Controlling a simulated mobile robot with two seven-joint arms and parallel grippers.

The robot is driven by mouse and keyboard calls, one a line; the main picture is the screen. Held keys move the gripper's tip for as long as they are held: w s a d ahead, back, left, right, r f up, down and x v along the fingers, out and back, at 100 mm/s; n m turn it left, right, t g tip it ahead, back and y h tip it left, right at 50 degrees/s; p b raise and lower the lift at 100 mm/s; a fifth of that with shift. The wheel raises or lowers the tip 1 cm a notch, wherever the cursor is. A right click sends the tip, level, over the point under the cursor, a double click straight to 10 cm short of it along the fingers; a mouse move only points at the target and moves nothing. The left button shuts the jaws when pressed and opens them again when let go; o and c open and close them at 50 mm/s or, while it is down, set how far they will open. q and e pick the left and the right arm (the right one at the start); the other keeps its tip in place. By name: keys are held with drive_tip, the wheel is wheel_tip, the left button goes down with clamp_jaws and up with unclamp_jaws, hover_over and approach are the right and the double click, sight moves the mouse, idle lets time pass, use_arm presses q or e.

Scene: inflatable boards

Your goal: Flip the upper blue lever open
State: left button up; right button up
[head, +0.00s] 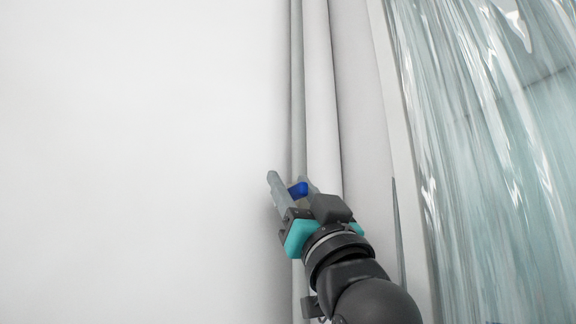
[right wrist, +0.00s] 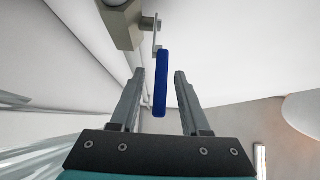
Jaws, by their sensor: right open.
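The blue lever (right wrist: 161,83) is a flat blue bar in the right wrist view. It hangs from a metal valve fitting (right wrist: 125,25) and reaches in between the two fingers. In the head view, the blue lever (head: 298,189) shows between the fingertips, partly covered by the gripper. My right gripper (head: 292,182) is open around the lever, and it also shows in the right wrist view (right wrist: 158,75). A gap is visible between the lever and each finger. My left gripper is not in view.
A vertical grey pipe (head: 298,90) and a thicker white pipe (head: 322,100) run along the white wall (head: 140,160) by the gripper. A glossy, streaked translucent sheet (head: 490,150) stands at the right. The wall left of the pipes is bare.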

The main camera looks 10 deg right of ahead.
drive_tip(key=shift+x, duration=1)
clamp_jaws()
idle(0.8)
